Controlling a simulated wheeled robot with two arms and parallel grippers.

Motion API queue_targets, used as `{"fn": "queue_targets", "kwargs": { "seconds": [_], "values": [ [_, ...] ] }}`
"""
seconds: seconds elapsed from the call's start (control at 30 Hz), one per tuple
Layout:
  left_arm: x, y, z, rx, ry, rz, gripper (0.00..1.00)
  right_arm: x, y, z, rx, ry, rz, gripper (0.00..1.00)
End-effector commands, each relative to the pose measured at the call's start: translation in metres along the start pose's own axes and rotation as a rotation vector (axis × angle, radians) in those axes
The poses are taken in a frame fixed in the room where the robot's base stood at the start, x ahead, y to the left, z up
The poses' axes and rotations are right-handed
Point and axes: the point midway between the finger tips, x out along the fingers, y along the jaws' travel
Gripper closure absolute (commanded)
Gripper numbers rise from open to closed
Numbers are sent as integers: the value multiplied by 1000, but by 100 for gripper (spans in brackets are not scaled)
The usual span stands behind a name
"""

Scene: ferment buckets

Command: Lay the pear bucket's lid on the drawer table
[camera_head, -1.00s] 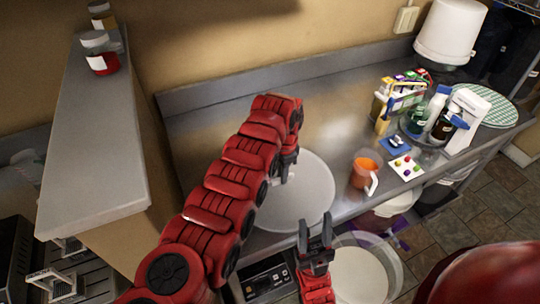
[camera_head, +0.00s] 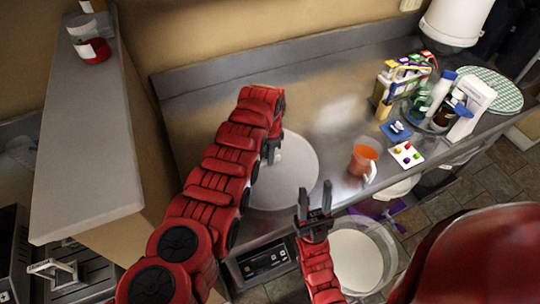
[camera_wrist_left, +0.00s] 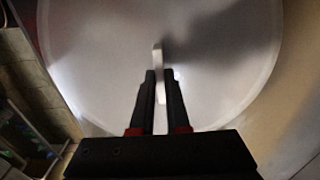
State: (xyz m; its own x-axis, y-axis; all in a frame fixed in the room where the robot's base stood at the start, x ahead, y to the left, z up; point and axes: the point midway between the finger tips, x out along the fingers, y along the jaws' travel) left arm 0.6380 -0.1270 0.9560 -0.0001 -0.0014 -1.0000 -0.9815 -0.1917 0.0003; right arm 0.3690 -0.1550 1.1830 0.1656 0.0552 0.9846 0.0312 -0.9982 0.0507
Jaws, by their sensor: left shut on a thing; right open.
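The lid (camera_head: 297,165) is a large, pale, round disc over the left front part of the steel table (camera_head: 320,110). My left gripper (camera_head: 273,150) is shut on the lid's small upright handle (camera_wrist_left: 158,62), as the left wrist view shows. I cannot tell whether the lid touches the tabletop or hangs just above it. An open bucket (camera_head: 358,260) with pale contents stands on the floor in front of the table; no pear label is readable. My right gripper (camera_head: 314,200) is open and empty, pointing up between the lid and that bucket.
An orange jug (camera_head: 364,158) and a card with coloured pieces (camera_head: 406,154) stand right of the lid. Bottles and boxes crowd a tray further right, and a white bucket (camera_head: 455,20) is behind. A shelf (camera_head: 90,150) rises at left. The table behind the lid is clear.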

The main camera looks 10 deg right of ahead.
Motion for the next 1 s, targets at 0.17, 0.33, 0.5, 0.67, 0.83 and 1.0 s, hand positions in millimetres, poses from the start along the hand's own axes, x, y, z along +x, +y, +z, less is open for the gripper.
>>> {"fn": "queue_targets", "kwargs": {
  "seconds": [0.17,0.33,0.5,0.67,0.83,1.0],
  "values": [
    [7,0,-1,1,1,0,100,-7,0,1,0,0,0,53],
    [8,0,-1,1,0,0,72,-8,0,1,0,0,0,53],
    [8,0,0,1,0,0,57,-8,0,1,0,0,0,53],
    [8,0,0,1,0,1,57,-8,0,1,0,0,0,53],
    [-3,0,-1,1,0,0,57,3,0,0,0,0,0,53],
    [-14,-2,-1,0,2,-3,57,0,0,0,0,0,0,53]
  ]
}}
